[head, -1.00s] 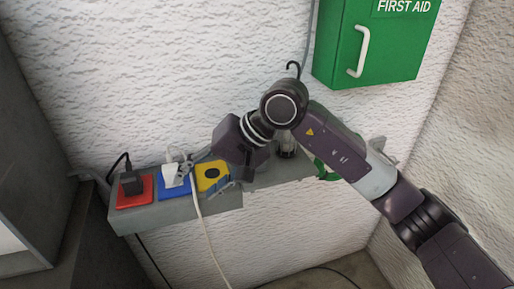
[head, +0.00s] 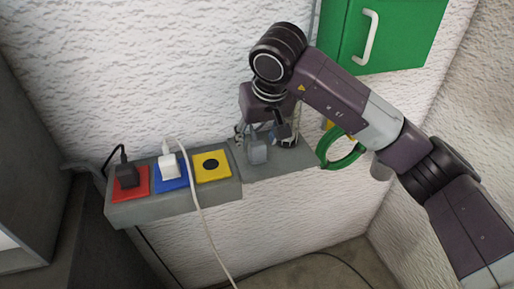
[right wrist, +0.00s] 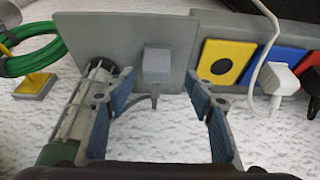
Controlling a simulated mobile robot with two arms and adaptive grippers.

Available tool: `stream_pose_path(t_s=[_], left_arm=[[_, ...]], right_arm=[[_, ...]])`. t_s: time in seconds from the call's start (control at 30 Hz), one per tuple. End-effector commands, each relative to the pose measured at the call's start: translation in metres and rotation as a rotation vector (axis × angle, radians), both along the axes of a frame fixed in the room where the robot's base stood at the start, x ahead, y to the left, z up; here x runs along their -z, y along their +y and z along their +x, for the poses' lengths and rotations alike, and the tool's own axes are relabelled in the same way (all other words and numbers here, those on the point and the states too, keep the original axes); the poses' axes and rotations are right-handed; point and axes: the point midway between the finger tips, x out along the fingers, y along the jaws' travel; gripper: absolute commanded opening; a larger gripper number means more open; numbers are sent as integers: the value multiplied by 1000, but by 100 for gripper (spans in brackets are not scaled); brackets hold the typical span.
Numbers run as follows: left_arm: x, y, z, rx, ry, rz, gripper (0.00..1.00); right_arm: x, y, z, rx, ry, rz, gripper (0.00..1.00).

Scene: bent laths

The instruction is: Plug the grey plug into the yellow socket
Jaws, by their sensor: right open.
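The grey plug (head: 257,152) sits on a grey shelf plate, with a grey cable running from it; it also shows in the right wrist view (right wrist: 157,62). The yellow socket (head: 211,166), with a dark round opening, is left of the plug in the head view; it also shows in the right wrist view (right wrist: 219,66), with nothing in it. My right gripper (head: 263,132) is open and empty. In the right wrist view, its blue-padded fingers (right wrist: 161,88) appear on either side of the plug; contact cannot be told. My left gripper is not in view.
A red socket (head: 130,183) holds a black plug (head: 126,174); a blue socket (head: 172,184) holds a white plug (head: 168,165), its white cable hanging in front. A caged lamp (right wrist: 92,98) stands close beside my gripper. A green cable coil (head: 342,150) and green first aid box (head: 400,30) are at right.

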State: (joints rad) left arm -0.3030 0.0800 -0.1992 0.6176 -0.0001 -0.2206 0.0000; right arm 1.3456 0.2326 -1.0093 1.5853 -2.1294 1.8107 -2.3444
Motion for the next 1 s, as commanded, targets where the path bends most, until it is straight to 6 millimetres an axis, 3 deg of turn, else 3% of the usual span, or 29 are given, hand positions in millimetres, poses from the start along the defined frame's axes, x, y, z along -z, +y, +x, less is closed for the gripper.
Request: stream_pose_path(t_s=[0.37, 0.7, 1.0], left_arm=[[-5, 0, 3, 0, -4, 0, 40], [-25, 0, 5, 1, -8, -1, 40], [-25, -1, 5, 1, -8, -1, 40]], right_arm=[[6, 0, 4, 1, 2, 1, 49], [44, 2, 24, 0, 3, 2, 49], [49, 2, 26, 0, -1, 0, 49]])
